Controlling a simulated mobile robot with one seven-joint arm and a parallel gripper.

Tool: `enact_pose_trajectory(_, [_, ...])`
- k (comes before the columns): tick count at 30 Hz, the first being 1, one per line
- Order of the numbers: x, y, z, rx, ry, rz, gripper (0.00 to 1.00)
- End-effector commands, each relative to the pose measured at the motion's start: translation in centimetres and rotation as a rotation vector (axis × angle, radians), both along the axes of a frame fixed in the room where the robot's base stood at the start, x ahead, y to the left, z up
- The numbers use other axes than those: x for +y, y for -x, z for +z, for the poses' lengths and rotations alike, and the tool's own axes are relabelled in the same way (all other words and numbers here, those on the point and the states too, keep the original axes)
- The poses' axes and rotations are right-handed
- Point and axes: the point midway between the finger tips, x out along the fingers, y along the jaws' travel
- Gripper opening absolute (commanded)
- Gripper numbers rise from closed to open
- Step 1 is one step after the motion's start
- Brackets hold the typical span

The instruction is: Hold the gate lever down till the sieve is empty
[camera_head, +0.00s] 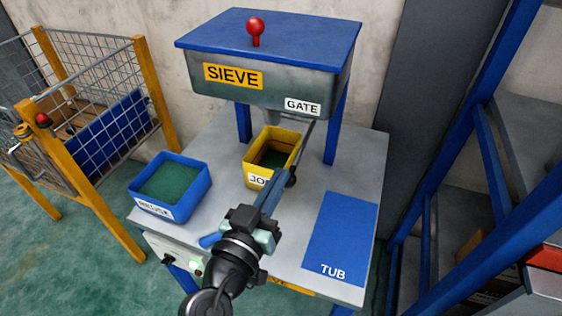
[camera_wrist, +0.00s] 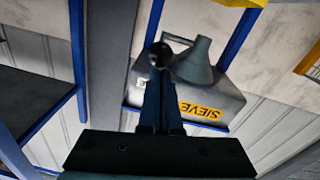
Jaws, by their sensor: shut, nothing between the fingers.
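The grey sieve (camera_head: 270,85) with its blue lid stands on blue legs over the bench. Its contents are hidden. The gate lever (camera_head: 307,141) slopes from under the GATE label toward me and ends in a black ball knob (camera_head: 291,178). A yellow tub (camera_head: 258,179), its label partly covered, stands below the sieve spout, with dark green inside. My gripper (camera_head: 284,168) is shut and empty, its fingertips beside the knob. In the wrist view the knob (camera_wrist: 159,53) shows just beyond my fingertips (camera_wrist: 158,84); I cannot tell whether they touch. The spout (camera_wrist: 198,62) is behind it.
A blue bin (camera_head: 170,207) stands at the bench's left. A flat blue area marked TUB (camera_head: 345,235) is bare at the right. A red knob (camera_head: 255,27) tops the lid. A yellow-framed mesh cage (camera_head: 90,120) stands left and blue-framed shelving (camera_head: 490,160) right.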

Motion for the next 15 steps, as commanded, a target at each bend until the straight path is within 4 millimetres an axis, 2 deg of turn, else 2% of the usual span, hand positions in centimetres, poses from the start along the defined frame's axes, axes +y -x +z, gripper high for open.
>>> enact_pose_trajectory(1, [0.0,0.0,-1.1,-0.011,0.003,0.000,0.00])
enact_pose_trajectory(15, [0.0,0.1,-2.9,-0.101,0.033,-0.001,0.00])
